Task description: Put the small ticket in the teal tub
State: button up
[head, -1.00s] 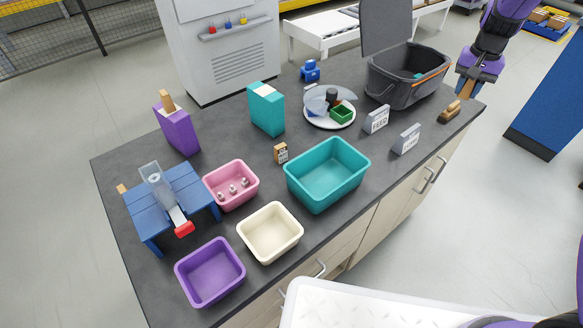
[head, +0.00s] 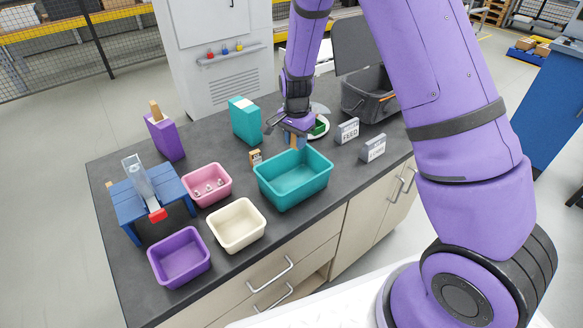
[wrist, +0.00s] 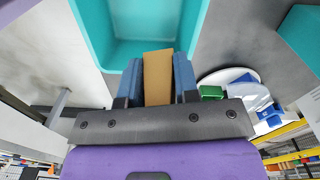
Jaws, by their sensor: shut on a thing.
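My gripper (head: 295,140) is shut on a plain tan strip, which I take to be the small ticket. In the wrist view, the tan ticket (wrist: 158,76) stands between the two blue fingers of my gripper (wrist: 158,85). The teal tub (head: 292,193) is on the dark worktop, and no object shows in the part of it I can see. My gripper is above the tub's far edge in the head view. In the wrist view the open teal tub (wrist: 88,35) lies just beyond the fingertips, and the ticket's end overlaps its wall.
Pink (head: 207,198), cream (head: 237,238) and purple (head: 180,278) tubs stand to the left. A small brown box (head: 255,158) is left of the teal tub. Two label signs (head: 347,130) and a grey lidded bin (head: 365,105) are to the right.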

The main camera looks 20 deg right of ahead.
aim_at(292, 187)
jog(key=shift+s+a+f+m, duration=0.65)
jog(key=shift+s+f+m, duration=0.05)
jog(key=shift+s, duration=0.2)
jog(key=shift+s+a+f+m, duration=0.65)
jog(key=shift+s+m, duration=0.05)
jog(key=shift+s, duration=0.2)
jog(key=shift+f, duration=4.95)
jog(key=shift+f, duration=0.1)
jog(key=o, duration=0.9)
